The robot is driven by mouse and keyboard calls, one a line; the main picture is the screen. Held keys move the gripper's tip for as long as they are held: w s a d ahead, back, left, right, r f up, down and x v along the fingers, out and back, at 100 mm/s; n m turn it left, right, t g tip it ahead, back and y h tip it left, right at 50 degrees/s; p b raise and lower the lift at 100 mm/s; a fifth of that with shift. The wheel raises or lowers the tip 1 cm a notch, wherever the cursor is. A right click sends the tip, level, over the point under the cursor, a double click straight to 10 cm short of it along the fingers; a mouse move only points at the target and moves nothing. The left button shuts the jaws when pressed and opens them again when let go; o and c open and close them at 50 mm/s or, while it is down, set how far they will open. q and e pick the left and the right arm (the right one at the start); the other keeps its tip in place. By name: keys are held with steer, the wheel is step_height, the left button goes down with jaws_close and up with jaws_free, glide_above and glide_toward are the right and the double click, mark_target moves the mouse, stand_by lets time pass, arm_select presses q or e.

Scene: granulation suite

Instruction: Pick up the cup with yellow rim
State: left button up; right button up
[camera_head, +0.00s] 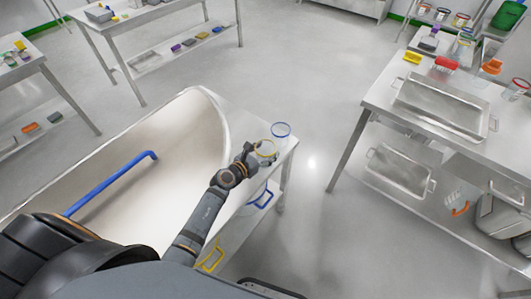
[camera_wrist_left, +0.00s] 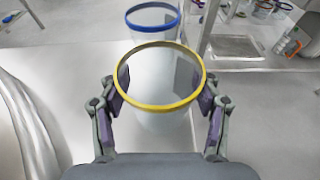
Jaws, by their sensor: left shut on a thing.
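The clear cup with yellow rim (camera_wrist_left: 160,120) stands upright between the two fingers of my left gripper (camera_wrist_left: 160,92), and the finger pads press on its sides. In the head view the cup with yellow rim (camera_head: 265,147) shows at the end of my left arm, over the corner of a grey table. My left gripper (camera_head: 255,153) is shut on the cup there. Whether the cup's base touches the table is hard to tell. My right gripper is not in view.
A clear cup with blue rim (camera_head: 281,130) stands just behind on the same table; it also shows in the left wrist view (camera_wrist_left: 153,18). A large white basin (camera_head: 190,125) lies to the left. A steel table with a tray (camera_head: 440,106) stands at right. Open floor lies between.

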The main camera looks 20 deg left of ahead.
mark_target(265, 145)
arm_select(q)
step_height(265, 145, up, 3)
steer(key=shift+r+p, duration=0.2)
steer(key=shift+p, duration=0.55)
steer(key=s+r+p, duration=0.2)
steer(key=s+r, duration=0.7)
steer(key=s, duration=0.5)
steer(key=shift+r+p, duration=0.15)
steer(key=shift+p, duration=0.25)
